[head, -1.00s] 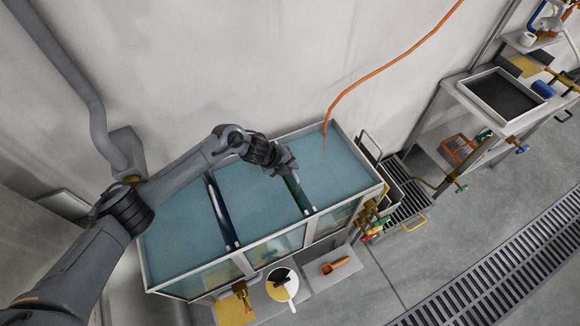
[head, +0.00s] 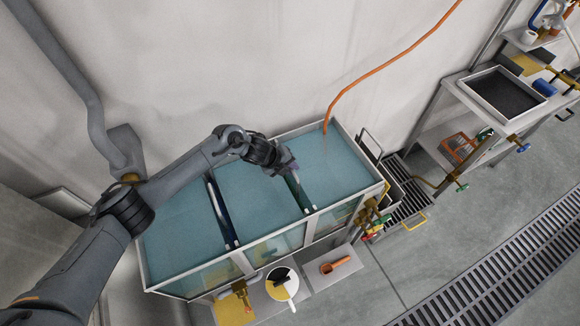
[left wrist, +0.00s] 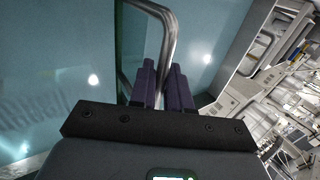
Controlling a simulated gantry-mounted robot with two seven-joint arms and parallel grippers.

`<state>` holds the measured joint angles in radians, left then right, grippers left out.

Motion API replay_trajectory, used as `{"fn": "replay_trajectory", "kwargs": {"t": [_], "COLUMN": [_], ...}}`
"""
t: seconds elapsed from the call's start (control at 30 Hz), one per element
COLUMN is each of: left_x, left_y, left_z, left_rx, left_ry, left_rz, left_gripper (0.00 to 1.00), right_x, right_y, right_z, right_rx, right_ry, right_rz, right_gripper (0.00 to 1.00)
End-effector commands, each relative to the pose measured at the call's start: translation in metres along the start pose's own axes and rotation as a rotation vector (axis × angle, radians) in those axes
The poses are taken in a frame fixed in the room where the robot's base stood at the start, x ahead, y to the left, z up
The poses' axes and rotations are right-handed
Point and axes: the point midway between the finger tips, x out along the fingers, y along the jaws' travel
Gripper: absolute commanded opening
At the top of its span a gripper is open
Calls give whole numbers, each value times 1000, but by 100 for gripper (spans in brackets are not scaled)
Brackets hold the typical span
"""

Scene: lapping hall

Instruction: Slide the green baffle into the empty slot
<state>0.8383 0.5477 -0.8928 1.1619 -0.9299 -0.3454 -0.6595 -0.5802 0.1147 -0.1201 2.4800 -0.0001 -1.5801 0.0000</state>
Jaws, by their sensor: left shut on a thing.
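The long glass-sided tank (head: 264,230) is full of blue-green liquid, with two dark dividers across it. The left divider (head: 220,210) stands clear of my arm. The other, a dark green-edged panel that looks like the green baffle (head: 299,194), lies under my left gripper (head: 287,162), which hides its far end. In the left wrist view, the purple fingers of my left gripper (left wrist: 163,85) are shut on a bent metal handle (left wrist: 170,28) beside the green edge. How deep the panel sits and whether it is in a slot, I cannot tell. My right gripper is not in view.
An orange hose (head: 385,65) hangs down to the tank's back rim. Brass valves (head: 372,215) project from its right end. A white bucket (head: 283,285) and an orange tool (head: 336,265) are in front. A shelf with a dark tray (head: 505,94) stands right.

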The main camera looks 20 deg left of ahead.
Motion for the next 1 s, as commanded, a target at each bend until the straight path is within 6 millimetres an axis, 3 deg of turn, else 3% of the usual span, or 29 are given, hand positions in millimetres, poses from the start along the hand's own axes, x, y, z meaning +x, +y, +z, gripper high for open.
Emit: {"fn": "replay_trajectory", "kwargs": {"t": [0.33,0.37,0.53,0.83,1.0], "left_x": [-1,-1,0,1,-12], "left_y": [-2,-2,-1,3,1], "left_z": [1,1,0,0,1], "left_rx": [0,0,0,0,0], "left_ry": [-1,-1,-1,1,-1], "left_rz": [-6,-5,-3,5,1], "left_gripper": [0,22,47,47,47], "right_x": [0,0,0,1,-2], "right_y": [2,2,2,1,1], "right_z": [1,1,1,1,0], "right_rx": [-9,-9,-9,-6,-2], "right_ry": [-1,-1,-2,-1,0], "right_rz": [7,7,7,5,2], "right_gripper": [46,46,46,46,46]}}
